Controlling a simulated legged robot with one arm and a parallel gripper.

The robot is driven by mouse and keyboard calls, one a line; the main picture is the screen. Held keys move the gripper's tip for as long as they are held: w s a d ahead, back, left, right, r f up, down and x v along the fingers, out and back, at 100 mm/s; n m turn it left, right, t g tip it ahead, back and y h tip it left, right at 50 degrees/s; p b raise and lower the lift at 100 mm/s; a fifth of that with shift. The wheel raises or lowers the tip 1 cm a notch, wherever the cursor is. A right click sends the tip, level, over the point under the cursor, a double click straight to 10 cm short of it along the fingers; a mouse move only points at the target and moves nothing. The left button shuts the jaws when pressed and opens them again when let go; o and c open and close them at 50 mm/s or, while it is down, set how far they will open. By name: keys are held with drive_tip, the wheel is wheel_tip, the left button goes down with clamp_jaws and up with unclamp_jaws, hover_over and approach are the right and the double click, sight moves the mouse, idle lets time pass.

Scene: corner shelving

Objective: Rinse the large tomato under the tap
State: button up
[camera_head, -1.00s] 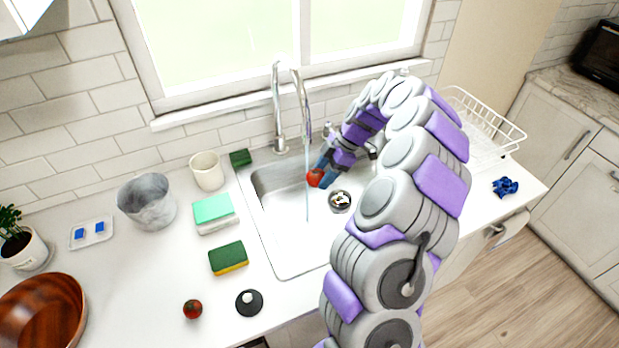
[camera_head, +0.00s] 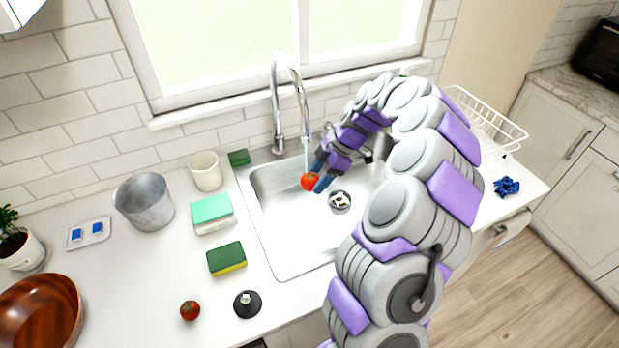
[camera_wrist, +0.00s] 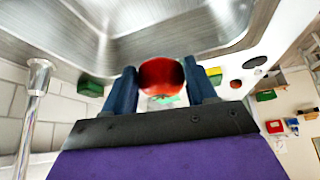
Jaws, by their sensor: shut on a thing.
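The large red tomato (camera_head: 309,182) is held over the sink basin (camera_head: 280,221), and it also shows in the wrist view (camera_wrist: 161,77). My gripper (camera_head: 317,179) is shut on it, with a blue finger on each side in the wrist view. The tap (camera_head: 278,108) stands at the back of the sink. A thin stream of water comes down from its spout, and the tomato is under this stream in the head view. The stream is not seen below the tomato. A smaller tomato (camera_head: 190,310) lies on the counter at the front left.
Left of the sink are a green-yellow sponge (camera_head: 227,258), a teal-white sponge (camera_head: 212,213), a cup (camera_head: 205,171), a metal pot (camera_head: 145,202) and a black stopper (camera_head: 248,304). A wooden bowl (camera_head: 40,315) sits front left. A white dish rack (camera_head: 488,125) stands right.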

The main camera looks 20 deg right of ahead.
drive_tip(key=s+a+b, duration=0.2)
drive_tip(key=s+a, duration=0.1)
drive_tip(key=s, duration=0.2)
drive_tip(key=shift+a, duration=0.35)
idle(1.3)
drive_tip(key=s+a+r, duration=0.2)
drive_tip(key=s+r, duration=0.2)
drive_tip(key=shift+a+b, duration=0.3)
drive_tip(key=shift+a, duration=0.1)
drive_tip(key=shift+w, duration=0.1)
idle(0.7)
